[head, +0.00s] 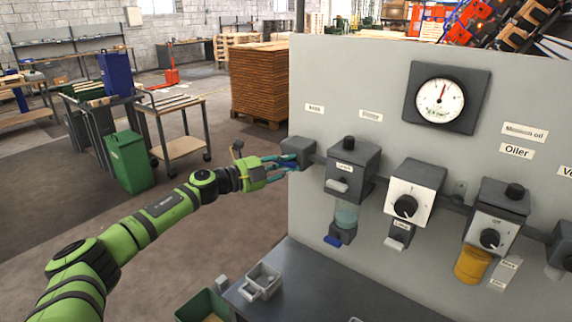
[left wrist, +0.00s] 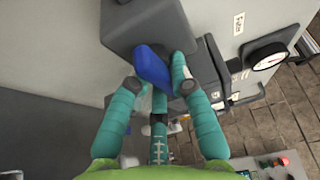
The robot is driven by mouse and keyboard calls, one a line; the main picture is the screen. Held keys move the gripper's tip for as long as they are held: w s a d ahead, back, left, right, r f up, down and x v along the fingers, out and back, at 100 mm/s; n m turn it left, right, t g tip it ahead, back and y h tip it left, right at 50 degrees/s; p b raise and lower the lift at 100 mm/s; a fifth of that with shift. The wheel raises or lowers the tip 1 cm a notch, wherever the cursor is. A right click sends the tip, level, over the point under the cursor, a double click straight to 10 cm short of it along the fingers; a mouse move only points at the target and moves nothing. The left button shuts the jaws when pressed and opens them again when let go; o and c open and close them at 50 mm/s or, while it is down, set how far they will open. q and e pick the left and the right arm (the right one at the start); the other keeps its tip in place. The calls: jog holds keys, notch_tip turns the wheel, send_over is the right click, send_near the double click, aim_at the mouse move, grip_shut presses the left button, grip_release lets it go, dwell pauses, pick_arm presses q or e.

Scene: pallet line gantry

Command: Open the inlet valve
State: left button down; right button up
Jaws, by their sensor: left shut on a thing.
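The inlet valve is a dark grey block (head: 298,151) at the left end of the row on the light grey panel. It also fills the top of the left wrist view (left wrist: 145,25). Its blue handle (left wrist: 153,68) sticks out of the block toward the wrist camera. My left gripper (head: 283,163) is at the block, with its green and teal fingers shut on the handle. In the left wrist view the teal fingers (left wrist: 163,78) lie around the handle, which looks slanted. In the head view the fingers mostly hide the handle. My right gripper is not in view.
Right of the valve are a grey unit with a clear bowl (head: 346,216), a regulator with a black knob (head: 405,206) and an oiler with a yellow bowl (head: 471,266). A round gauge (head: 440,100) is above. A dark bench (head: 320,285) with a grey tray (head: 262,280) stands below.

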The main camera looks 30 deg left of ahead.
pick_arm(q)
jog(key=c, duration=1.1)
grip_release()
jog(key=shift+v, duration=6)
